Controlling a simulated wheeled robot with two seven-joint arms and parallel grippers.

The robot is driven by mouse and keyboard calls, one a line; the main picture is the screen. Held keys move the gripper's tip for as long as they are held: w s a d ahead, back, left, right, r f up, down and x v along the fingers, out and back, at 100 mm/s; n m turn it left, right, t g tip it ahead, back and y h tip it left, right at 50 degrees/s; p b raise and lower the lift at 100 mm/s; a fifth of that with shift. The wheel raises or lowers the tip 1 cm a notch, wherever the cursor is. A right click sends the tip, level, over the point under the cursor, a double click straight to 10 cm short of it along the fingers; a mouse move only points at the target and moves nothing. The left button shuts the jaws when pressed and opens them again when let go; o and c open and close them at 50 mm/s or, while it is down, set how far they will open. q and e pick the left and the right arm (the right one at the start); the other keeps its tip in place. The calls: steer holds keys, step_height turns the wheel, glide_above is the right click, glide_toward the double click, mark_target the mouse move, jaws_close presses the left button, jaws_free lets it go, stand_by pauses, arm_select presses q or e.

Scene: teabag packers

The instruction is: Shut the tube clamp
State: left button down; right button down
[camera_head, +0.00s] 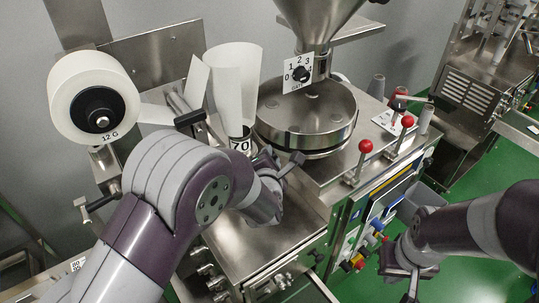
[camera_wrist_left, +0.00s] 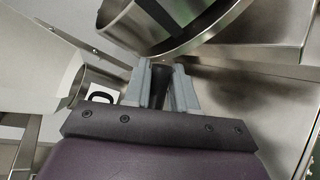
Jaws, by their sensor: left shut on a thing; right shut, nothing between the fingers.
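The forming tube (camera_head: 246,131), labelled 70, stands upright with white film around its top; it also shows at the left of the left wrist view (camera_wrist_left: 90,82). My left gripper (camera_head: 272,163) is just right of and below this tube. In the left wrist view its two grey fingers (camera_wrist_left: 161,88) are closed on a narrow dark part, which I take to be the tube clamp's handle. A short bar with a dark end (camera_head: 292,162) shows beside the gripper in the head view. The clamp's body is mostly hidden by my arm and gripper. My right gripper (camera_head: 411,287) is shut and empty, low at the right.
The round steel bowl (camera_head: 305,120) under the hopper (camera_head: 318,22) stands close behind my left gripper. Red-knobbed levers (camera_head: 365,147) rise at the right. The steel deck (camera_head: 262,248) below is clear.

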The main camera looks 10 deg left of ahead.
arm_select(q)
step_height(320, 180, down, 6)
steer(key=s+a+m+g+y+p, duration=0.2)
steer(key=s+m+g+y+p, duration=0.1)
steer(key=m+g+y+p, duration=0.6)
steer(key=shift+a+m+g+y+p, duration=0.4)
steer(key=shift+m+g+y, duration=0.6)
steer(key=shift+g, duration=0.7)
steer(key=c, duration=1)
jaws_free()
